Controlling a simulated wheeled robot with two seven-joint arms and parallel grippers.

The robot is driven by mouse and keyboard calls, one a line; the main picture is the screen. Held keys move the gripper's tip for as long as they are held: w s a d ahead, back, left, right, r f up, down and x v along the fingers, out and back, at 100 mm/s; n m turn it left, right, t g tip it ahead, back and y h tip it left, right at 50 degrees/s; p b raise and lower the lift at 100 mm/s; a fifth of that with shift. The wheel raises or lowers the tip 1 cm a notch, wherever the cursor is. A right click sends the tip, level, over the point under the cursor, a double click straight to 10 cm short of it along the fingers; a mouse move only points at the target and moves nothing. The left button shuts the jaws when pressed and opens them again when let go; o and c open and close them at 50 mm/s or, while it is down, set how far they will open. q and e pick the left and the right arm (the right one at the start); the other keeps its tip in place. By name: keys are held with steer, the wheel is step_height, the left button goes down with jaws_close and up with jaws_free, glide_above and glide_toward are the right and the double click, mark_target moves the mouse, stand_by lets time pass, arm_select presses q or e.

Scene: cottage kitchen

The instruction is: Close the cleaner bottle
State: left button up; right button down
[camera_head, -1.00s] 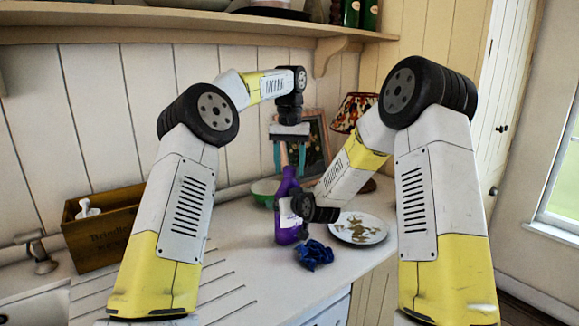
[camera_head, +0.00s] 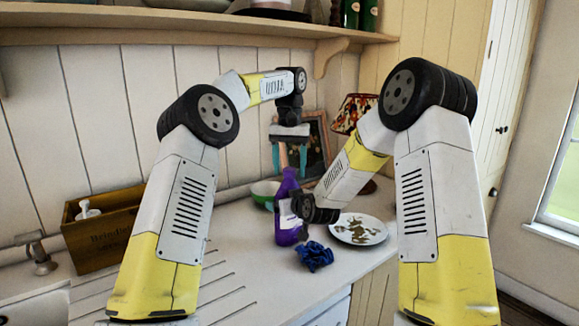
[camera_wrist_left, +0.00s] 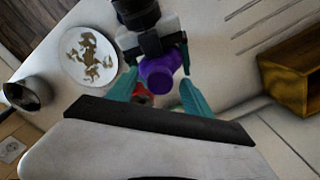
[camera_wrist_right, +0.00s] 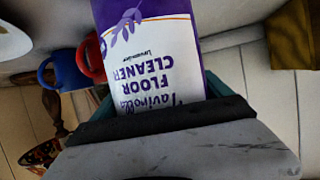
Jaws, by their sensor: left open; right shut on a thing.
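The purple cleaner bottle (camera_head: 288,225) stands upright on the counter, with its white label facing my right wrist camera (camera_wrist_right: 150,75). My right gripper (camera_wrist_right: 158,95) is shut around the bottle's body from the side; its fingers are mostly hidden in the head view. My left gripper (camera_head: 289,170) points down over the bottle's top. Its teal fingers are apart and empty. In the left wrist view the bottle's round purple top (camera_wrist_left: 157,78) lies between and just beyond the fingers. I cannot tell whether that top is a cap, and I see no separate cap.
A crumpled blue cloth (camera_head: 314,256) lies in front of the bottle. A plate with brown scraps (camera_head: 375,235) is to its right, a green bowl (camera_head: 263,192) behind it. A wooden box (camera_head: 95,240) stands left. A blue mug (camera_wrist_right: 68,72) and red mug (camera_wrist_right: 88,58) are nearby.

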arm_select(q)
steer(key=shift+r, duration=3.75)
arm_select(e)
jaws_free()
steer(key=v, duration=0.8)
